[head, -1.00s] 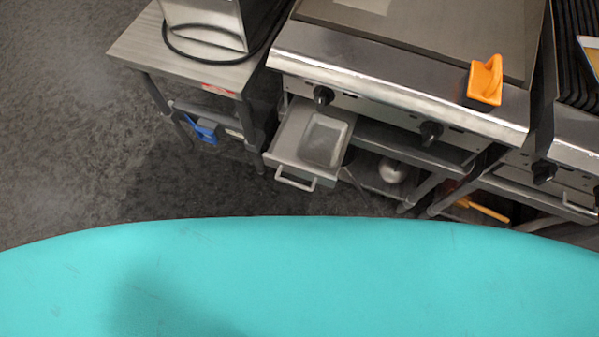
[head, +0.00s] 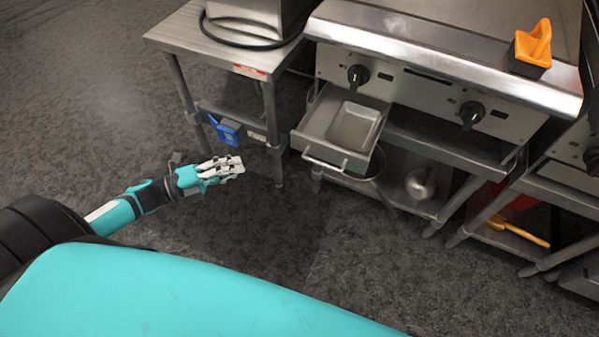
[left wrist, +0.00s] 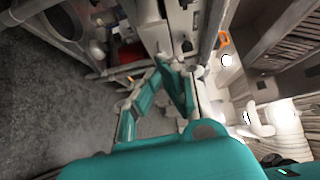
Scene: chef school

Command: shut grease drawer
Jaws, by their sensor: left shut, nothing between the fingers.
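The grease drawer (head: 320,118) is a grey metal drawer pulled out from under the griddle (head: 430,72) in the head view. A bar handle (head: 322,164) runs across its front, and a shallow metal pan (head: 354,126) sits in it. My left gripper (head: 240,167) is shut and empty, to the left of the drawer handle and apart from it, in front of the side table. Its teal fingers (left wrist: 165,68) also show in the left wrist view. My right gripper is not in view.
A metal side table (head: 190,32) stands left of the griddle, with a blue item (head: 228,132) by its lower frame. An orange-handled tool (head: 533,45) rests on the griddle's front ledge. Shelves with a metal bowl (head: 420,183) lie below. Floor in front is open.

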